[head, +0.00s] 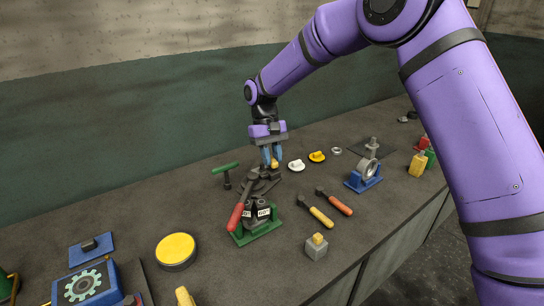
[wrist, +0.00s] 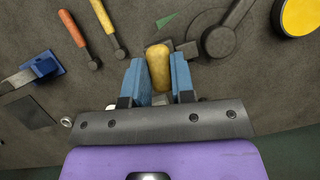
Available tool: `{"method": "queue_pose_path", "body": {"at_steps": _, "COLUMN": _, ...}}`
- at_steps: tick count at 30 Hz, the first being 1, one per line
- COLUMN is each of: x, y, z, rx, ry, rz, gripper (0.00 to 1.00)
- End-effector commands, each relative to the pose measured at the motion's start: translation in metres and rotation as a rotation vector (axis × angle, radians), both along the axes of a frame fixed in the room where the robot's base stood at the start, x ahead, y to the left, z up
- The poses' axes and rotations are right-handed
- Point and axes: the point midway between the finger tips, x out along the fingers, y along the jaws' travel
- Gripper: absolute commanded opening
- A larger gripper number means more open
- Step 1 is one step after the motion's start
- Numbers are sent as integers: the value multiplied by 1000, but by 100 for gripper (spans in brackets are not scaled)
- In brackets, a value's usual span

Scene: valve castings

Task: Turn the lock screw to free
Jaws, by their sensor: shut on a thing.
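My gripper (head: 271,157) points down over the bench, behind the green-based fixture. In the wrist view its two blue fingers (wrist: 157,82) are shut on a yellow rounded knob (wrist: 158,66), one on each side. The knob also shows just under the fingertips in the head view (head: 275,164). Nothing readable marks it as the lock screw, and its lower part is hidden. A dark round casting with an arm (wrist: 222,40) lies close beside it. The fixture has a green base (head: 256,233), grey blocks with small white labels (head: 262,212) and a red-handled lever (head: 236,215).
A green T-handle (head: 225,169) stands left of my gripper. White (head: 296,165) and yellow (head: 317,156) discs lie to the right. Two handled tools (head: 321,216) and a grey block with a yellow knob (head: 316,248) are nearer. A blue stand with a ring (head: 364,176) is farther right.

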Motion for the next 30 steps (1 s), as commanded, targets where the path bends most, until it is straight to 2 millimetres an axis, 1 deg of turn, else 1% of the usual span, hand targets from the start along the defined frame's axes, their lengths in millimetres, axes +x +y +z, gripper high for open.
{"method": "queue_pose_path", "body": {"at_steps": 30, "x": -3, "y": 2, "z": -1, "rx": -1, "ry": 1, "rz": 966, "gripper": 0}}
